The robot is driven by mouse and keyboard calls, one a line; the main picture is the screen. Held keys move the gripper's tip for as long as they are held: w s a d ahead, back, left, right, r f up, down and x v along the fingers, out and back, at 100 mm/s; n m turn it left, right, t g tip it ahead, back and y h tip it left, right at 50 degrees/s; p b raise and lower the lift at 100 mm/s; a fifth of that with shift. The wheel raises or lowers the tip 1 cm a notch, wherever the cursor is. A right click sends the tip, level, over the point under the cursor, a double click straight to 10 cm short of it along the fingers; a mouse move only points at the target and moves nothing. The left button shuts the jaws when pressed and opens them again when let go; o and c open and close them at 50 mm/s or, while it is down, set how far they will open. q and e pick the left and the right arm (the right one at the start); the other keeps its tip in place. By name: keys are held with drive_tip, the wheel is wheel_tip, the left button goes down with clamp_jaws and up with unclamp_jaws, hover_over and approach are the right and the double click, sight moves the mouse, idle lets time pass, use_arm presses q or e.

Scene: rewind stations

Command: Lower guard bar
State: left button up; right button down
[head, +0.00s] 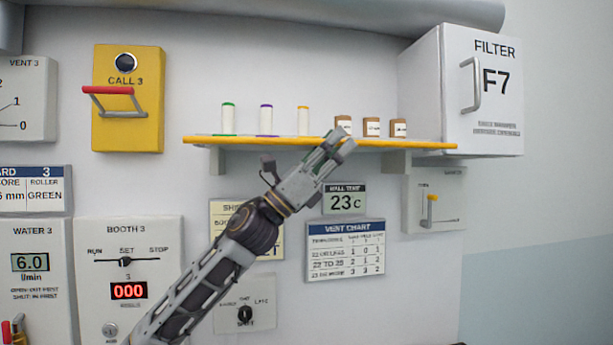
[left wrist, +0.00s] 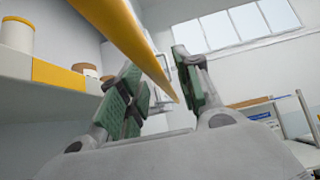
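A long yellow bar (head: 230,140) runs along the front of the wall shelf; I take it as the guard bar. It also shows large in the left wrist view (left wrist: 128,38), slanting down between the fingers. My left gripper (head: 340,142) is raised to the bar, right of its middle. In the left wrist view my left gripper (left wrist: 160,88) has its green-padded fingers apart, with the bar in the gap. Contact between pads and bar cannot be made out. My right gripper is not in view.
A yellow CALL 3 box (head: 128,130) has a red-gripped handle (head: 108,90). A white FILTER cabinet (head: 484,110) is at the right. Wall panels, including a vent chart (head: 345,250), hang below the shelf.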

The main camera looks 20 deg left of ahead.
use_arm(q)
drive_tip(key=v, duration=0.8)
idle(0.7)
